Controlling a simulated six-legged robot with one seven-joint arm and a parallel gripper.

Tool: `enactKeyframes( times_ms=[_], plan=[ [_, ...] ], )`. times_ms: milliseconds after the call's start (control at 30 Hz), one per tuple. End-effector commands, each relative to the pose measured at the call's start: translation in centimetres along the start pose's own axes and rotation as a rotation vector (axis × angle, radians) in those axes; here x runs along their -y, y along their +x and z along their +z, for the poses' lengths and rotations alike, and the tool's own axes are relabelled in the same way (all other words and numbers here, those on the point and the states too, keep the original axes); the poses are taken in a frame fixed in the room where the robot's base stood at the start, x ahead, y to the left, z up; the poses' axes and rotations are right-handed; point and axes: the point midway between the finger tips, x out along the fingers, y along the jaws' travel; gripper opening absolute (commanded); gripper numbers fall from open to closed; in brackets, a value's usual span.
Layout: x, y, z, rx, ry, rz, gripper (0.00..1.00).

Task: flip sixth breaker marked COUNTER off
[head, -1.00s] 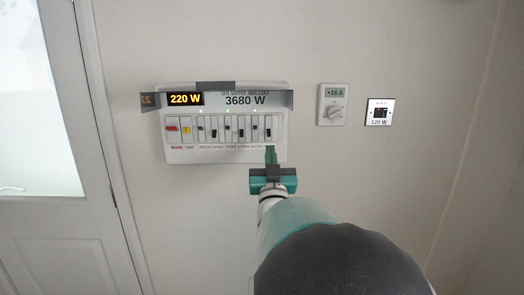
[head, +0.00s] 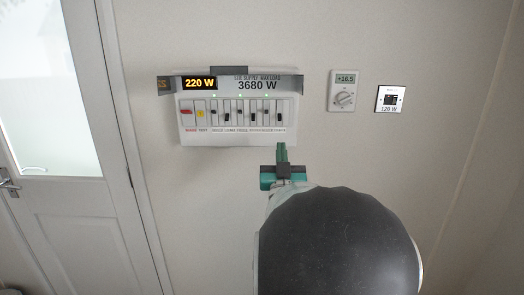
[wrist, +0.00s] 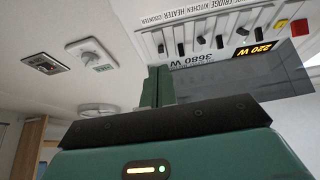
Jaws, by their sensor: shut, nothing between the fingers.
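The white breaker panel (head: 190,140) is on the wall in the head view, with a row of black toggles. The sixth toggle (head: 279,117), COUNTER, is rightmost. It sits low in its slot, with no green light visible above it; the first, third and fifth sit higher under green lights. My gripper (head: 281,151) is shut and empty. Its green fingertips point up just below the panel's lower right edge and appear apart from the toggle. The wrist view shows the panel upside down, with the COUNTER label (wrist: 152,19) above the shut fingers (wrist: 157,86).
An amber display (head: 199,83) reads 220 W. A red switch (head: 187,112) and a yellow button (head: 200,114) are at the panel's left. A thermostat dial (head: 343,91) and a small 120 W plate (head: 390,99) are to the right. A door (head: 75,205) is at left.

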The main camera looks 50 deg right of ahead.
Motion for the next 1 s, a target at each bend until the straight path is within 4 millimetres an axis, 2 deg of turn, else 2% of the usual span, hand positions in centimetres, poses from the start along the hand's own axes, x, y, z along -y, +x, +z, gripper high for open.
enactKeyframes(
  times_ms=[267, 367, 467, 567, 667, 767, 900, 1000],
  plan=[
    [0.1, 0.1, 0.0, 0.001, 0.001, -0.001, 0.00],
    [0.8, 0.0, 0.1, 0.026, 0.011, -0.013, 0.00],
    [3.0, -0.3, 0.3, 0.103, 0.038, -0.050, 0.00],
    [6.7, -1.4, 0.6, 0.232, 0.074, -0.116, 0.00],
    [10.7, -3.4, 0.9, 0.384, 0.101, -0.199, 0.00],
    [14.3, -6.3, 0.9, 0.534, 0.111, -0.287, 0.00],
    [18.6, -11.6, 0.5, 0.741, 0.099, -0.419, 0.00],
    [20.9, -16.1, -0.1, 0.883, 0.070, -0.514, 0.00]
  ],
)
